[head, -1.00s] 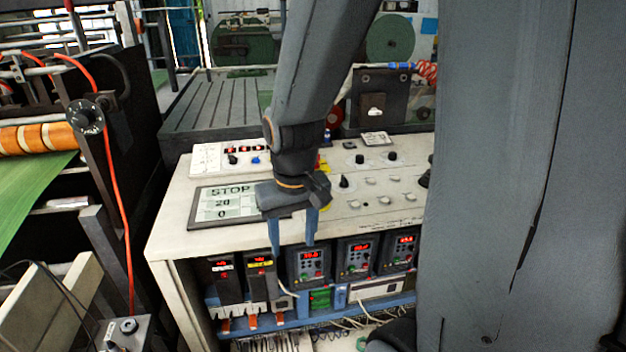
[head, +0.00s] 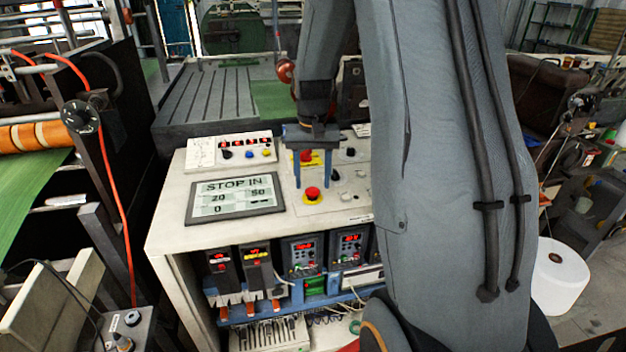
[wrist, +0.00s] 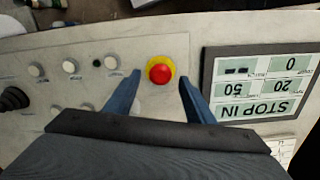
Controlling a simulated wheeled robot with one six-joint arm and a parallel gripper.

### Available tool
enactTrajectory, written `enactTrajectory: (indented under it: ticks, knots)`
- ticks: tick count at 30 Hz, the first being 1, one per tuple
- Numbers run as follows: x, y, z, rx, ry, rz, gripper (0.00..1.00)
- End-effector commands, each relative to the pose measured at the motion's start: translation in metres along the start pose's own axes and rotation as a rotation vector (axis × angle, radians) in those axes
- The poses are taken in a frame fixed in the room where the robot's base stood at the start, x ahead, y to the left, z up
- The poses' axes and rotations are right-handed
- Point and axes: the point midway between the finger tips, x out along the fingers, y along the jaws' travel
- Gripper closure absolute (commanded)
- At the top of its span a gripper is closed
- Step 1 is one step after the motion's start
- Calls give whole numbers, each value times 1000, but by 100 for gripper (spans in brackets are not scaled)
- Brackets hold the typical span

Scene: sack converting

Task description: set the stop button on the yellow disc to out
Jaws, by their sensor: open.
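The stop button is a red mushroom head (head: 312,193) on a yellow disc (head: 305,201), on the white console top to the right of the display. The display (head: 236,198) reads "STOP IN". My gripper (head: 312,186) is open, its two blue fingers pointing down above and just behind the button in the head view. In the wrist view the red button (wrist: 160,72) and yellow disc (wrist: 173,65) show between and slightly beyond the fingertips (wrist: 159,80). Nothing is held, and I cannot tell the exact height gap.
A panel with small knobs and coloured buttons (head: 231,152) lies behind the display. In the wrist view, several white knobs (wrist: 71,66) and a black knob (wrist: 14,98) stand left of the button. Instrument modules (head: 303,254) sit below the console's front edge.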

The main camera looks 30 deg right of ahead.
Motion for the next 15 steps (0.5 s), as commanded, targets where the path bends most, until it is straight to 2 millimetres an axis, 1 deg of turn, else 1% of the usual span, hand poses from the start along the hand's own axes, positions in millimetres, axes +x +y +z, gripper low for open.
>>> enactTrajectory:
  ticks: [3,6,14,15]
  knots:
    - [11,0,1,0,-1,0,51]
    - [16,0,0,0,0,0,51]
    - [18,0,0,-1,1,0,51]
    - [18,0,0,-1,1,0,52]
